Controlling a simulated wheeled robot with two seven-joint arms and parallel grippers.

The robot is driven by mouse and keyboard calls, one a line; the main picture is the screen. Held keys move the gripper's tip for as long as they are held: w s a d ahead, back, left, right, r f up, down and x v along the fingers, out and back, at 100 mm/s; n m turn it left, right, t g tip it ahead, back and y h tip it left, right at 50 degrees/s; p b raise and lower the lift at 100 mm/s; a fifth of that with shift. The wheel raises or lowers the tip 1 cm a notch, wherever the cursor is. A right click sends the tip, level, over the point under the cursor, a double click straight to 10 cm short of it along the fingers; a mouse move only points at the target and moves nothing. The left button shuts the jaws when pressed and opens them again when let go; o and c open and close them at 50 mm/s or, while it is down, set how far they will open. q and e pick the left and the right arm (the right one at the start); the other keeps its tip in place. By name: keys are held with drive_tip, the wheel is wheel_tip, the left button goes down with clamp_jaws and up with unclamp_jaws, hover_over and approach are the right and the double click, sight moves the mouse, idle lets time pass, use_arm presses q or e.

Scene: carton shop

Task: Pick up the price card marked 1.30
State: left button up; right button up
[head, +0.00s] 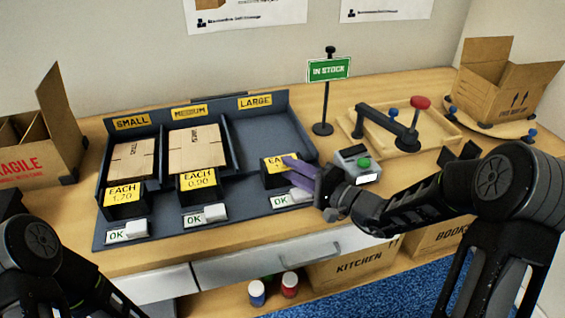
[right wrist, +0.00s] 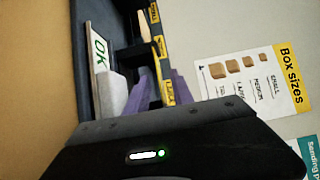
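A yellow price card (head: 270,163) marked EACH stands on the holder at the front of the LARGE bay in the head view. My right gripper covers its right part, so its full number is hidden. The other two cards read 1.70 (head: 124,195) at SMALL and 0.90 (head: 198,180) at MEDIUM. My right gripper (head: 299,172) has purple fingers, spread apart, pointing left at the LARGE card's right side. In the right wrist view the fingers (right wrist: 166,92) stand apart with yellow strips beyond; I cannot tell whether they touch the card. My left gripper is out of view.
A white OK block (head: 299,196) sits just in front of the LARGE card. The IN STOCK sign (head: 328,70) rises behind. The LARGE bay (head: 264,135) is empty.

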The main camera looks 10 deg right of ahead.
drive_tip(key=shift+c, duration=0.3)
clamp_jaws()
idle(0.6)
